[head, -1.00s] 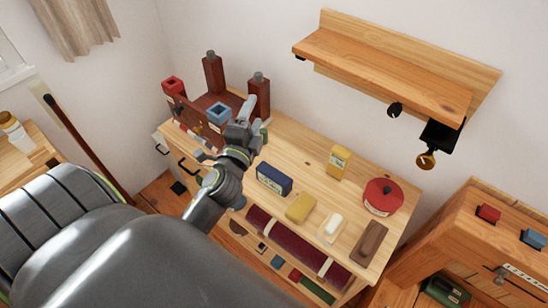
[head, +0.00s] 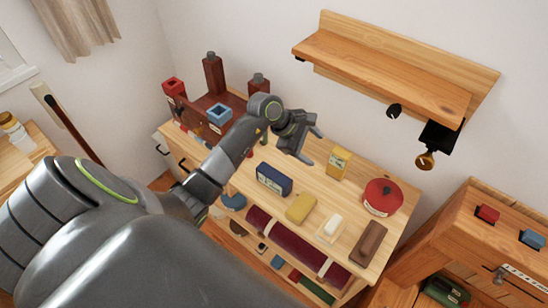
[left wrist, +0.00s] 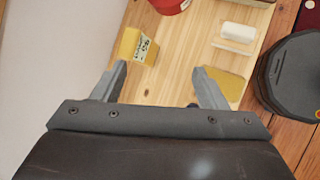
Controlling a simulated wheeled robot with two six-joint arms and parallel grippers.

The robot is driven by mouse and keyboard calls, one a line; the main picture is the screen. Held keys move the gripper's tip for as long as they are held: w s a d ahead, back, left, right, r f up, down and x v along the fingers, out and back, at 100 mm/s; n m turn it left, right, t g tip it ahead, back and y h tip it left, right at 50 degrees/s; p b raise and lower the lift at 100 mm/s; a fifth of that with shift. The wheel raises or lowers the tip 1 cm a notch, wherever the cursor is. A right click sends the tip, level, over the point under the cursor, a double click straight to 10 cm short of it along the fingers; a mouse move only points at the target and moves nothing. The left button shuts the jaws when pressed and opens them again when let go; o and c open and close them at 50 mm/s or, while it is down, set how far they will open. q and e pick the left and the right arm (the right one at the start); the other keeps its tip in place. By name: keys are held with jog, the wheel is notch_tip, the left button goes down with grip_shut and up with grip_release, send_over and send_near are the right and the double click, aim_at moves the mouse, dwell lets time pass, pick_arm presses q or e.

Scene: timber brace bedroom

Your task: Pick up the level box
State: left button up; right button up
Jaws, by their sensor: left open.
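A yellow box (head: 339,162) with a small label stands upright toward the back of the wooden tabletop. It also shows in the left wrist view (left wrist: 136,46), just beyond the left-hand finger. A dark blue box (head: 273,179) with a pale label stands to its left, nearer the front. The labels are too small to read, so I cannot tell which one is the level box. My left gripper (head: 313,146) is open and empty, above the table to the left of the yellow box; its fingers (left wrist: 160,68) are apart. My right gripper is not in view.
A yellow block (head: 300,208), a white-topped block (head: 331,228), a brown block (head: 369,242) and a red round tin (head: 382,197) share the tabletop. A brown rack (head: 213,88) stands at its left end. A wall shelf (head: 385,75) with hooks hangs behind.

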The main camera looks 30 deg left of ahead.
pick_arm(q)
jog(key=a+f+m+g+y, duration=0.1)
jog(key=a+g+y, duration=0.25)
jog(key=a, duration=0.25)
jog(key=g+y, duration=0.2)
jog(key=y, duration=0.1)
send_near(274, 173)
jog(key=shift+m+t, duration=0.25)
jog(key=shift+m, duration=0.05)
jog(key=f+b, duration=0.2)
jog(key=b, duration=0.2)
jog(key=f+b, duration=0.2)
jog(key=b, duration=0.3)
jog(key=f+b, duration=0.2)
jog(key=b, duration=0.2)
jog(key=shift+s+a+f, duration=0.1)
jog(key=shift+s, duration=0.15)
jog(key=shift+f+b, duration=0.5)
jog(key=shift+b, duration=0.15)
jog(key=shift+f+p, duration=0.85)
jog(key=shift+f, duration=0.65)
jog(key=c, duration=1.2)
